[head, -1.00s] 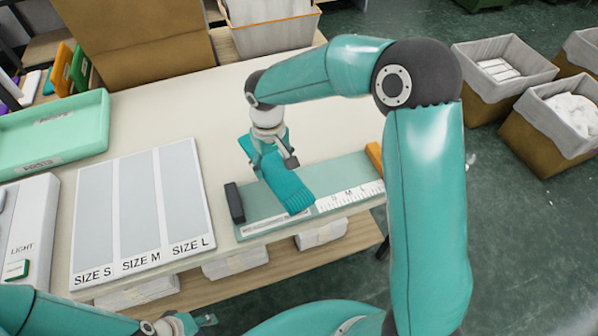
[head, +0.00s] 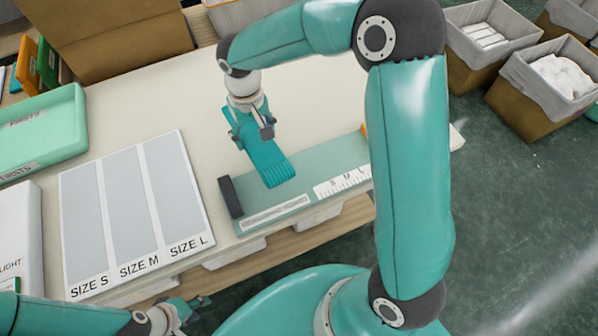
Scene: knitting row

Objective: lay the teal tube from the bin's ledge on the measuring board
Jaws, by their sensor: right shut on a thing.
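The teal tube (head: 268,163) is a ribbed knitted piece. My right gripper (head: 259,136) is shut on it near its far end. The tube's near, ribbed end is over the measuring board (head: 305,181), at its left part; I cannot tell whether it touches the board. The board is green, with a dark stop block (head: 231,197) at its left end and a white scale marked S, M, L (head: 343,183). My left gripper (head: 192,309) is low at the bottom of the view, away from the table top; its jaws are too small to read. The bin's ledge is not recognisable.
A sizing sheet (head: 137,205) marked SIZE S, M and L lies left of the board. A mint tray (head: 40,133) is at the far left. Lined bins (head: 485,40) stand on the floor at right. The table top (head: 140,100) behind the board is clear.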

